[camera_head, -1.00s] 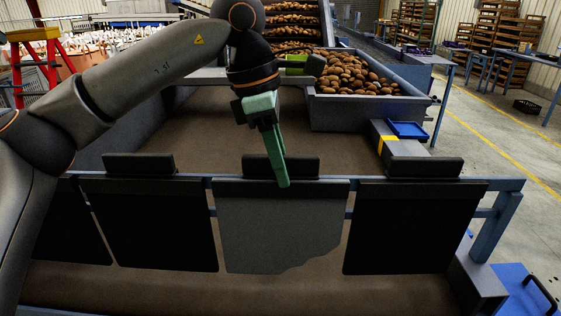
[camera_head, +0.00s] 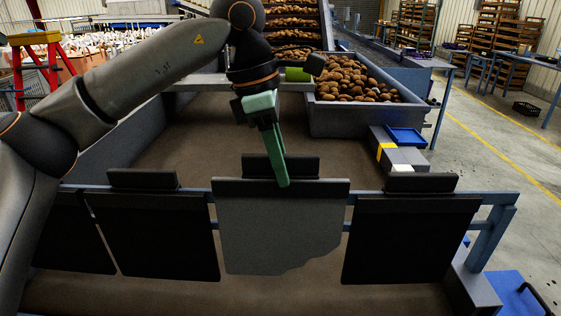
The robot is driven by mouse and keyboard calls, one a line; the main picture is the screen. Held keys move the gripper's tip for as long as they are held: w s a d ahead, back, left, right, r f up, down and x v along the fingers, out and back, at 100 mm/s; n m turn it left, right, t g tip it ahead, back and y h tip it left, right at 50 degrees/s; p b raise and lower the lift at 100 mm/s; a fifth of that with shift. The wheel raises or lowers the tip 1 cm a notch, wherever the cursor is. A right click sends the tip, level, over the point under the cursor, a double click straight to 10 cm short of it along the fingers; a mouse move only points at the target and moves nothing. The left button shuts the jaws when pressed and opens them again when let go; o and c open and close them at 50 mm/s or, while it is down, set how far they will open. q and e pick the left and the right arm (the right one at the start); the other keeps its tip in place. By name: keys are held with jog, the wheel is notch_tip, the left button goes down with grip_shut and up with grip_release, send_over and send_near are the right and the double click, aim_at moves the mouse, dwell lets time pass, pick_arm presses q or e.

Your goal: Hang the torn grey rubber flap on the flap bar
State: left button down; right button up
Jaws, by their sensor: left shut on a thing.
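The torn grey rubber flap (camera_head: 278,235) hangs upright in front of the flap bar (camera_head: 498,198), with a ragged lower right corner and a dark top strip. My left gripper (camera_head: 283,183) reaches down from above and is shut on the flap's top, by the dark raised tab (camera_head: 255,167). The flap's top edge stands higher than those of the black flaps on either side. The flap covers the bar behind it, so I cannot tell whether its top touches the bar. My right gripper is not in view.
Black flaps hang at the left (camera_head: 158,238) and right (camera_head: 405,240) of the grey one, with narrow gaps. Behind is a wide brown belt (camera_head: 200,135). A grey bin (camera_head: 365,122) of potatoes and a blue tray (camera_head: 407,138) stand beyond at the right.

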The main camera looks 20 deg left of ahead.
pick_arm(q)
jog(key=shift+r+p, duration=0.45)
jog(key=shift+r, duration=0.3)
jog(key=shift+s+d+f+b, duration=0.2)
jog(key=shift+s+b, duration=0.3)
jog(key=shift+s, duration=0.05)
jog(key=s+d+b, duration=0.2)
jog(key=s+b, duration=0.1)
jog(key=s, duration=0.5)
jog(key=shift+s+d+r+b, duration=0.15)
jog(key=shift+s+d+b, duration=0.05)
jog(key=shift+s+b, duration=0.15)
